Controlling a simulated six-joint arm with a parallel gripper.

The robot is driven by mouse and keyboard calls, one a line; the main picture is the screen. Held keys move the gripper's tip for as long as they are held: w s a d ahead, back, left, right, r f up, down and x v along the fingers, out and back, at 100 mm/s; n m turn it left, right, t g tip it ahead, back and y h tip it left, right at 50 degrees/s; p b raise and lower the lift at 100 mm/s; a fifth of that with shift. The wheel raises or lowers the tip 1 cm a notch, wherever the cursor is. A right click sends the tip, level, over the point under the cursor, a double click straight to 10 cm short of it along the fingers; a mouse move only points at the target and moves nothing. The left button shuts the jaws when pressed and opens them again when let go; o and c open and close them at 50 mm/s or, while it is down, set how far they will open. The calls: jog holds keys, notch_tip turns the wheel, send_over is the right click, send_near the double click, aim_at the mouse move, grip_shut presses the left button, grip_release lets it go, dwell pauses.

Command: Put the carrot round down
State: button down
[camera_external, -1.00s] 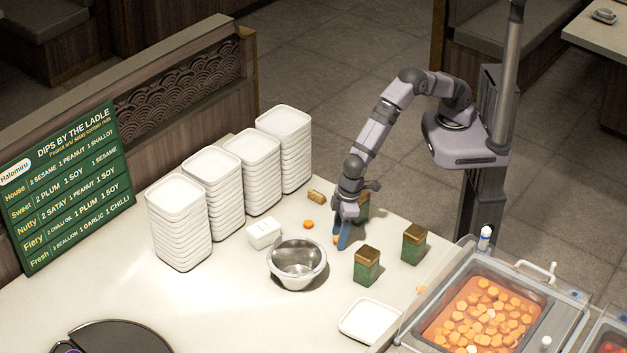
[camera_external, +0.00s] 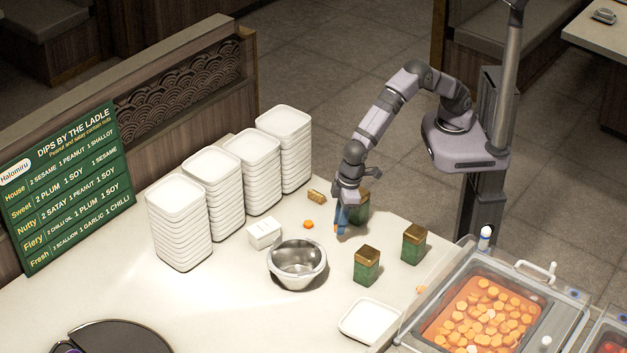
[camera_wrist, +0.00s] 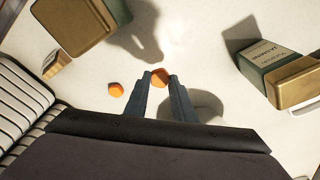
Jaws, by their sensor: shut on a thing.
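My gripper (camera_external: 341,228) is shut on an orange carrot round, with its blue fingers pointing down at the counter. In the wrist view the carrot round (camera_wrist: 159,77) sits between the fingertips of my gripper (camera_wrist: 160,82). In the external view the fingers largely hide this round. The fingertips appear a little above the counter. A second carrot round (camera_external: 308,224) lies loose on the counter to the left of my gripper; it also shows in the wrist view (camera_wrist: 116,90).
Green tins with brown lids (camera_external: 367,267) (camera_external: 414,244) (camera_external: 360,208) stand around my gripper, one close behind it. A metal bowl (camera_external: 297,265), a small white box (camera_external: 264,234) and stacked white dishes (camera_external: 180,225) are to the left. A carrot-filled pan (camera_external: 480,315) is at right.

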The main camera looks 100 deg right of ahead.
jog(key=shift+r+b, duration=0.45)
jog(key=shift+r, duration=2.1)
jog(key=d+f, duration=0.3)
jog(key=d, duration=1.5)
jog(key=s+d+f, duration=0.1)
jog(key=s+d, duration=0.2)
jog(key=d, duration=0.4)
jog(key=s+d+f, duration=0.1)
jog(key=s+d, duration=0.2)
jog(key=d, duration=0.4)
jog(key=shift+f+m, duration=0.4)
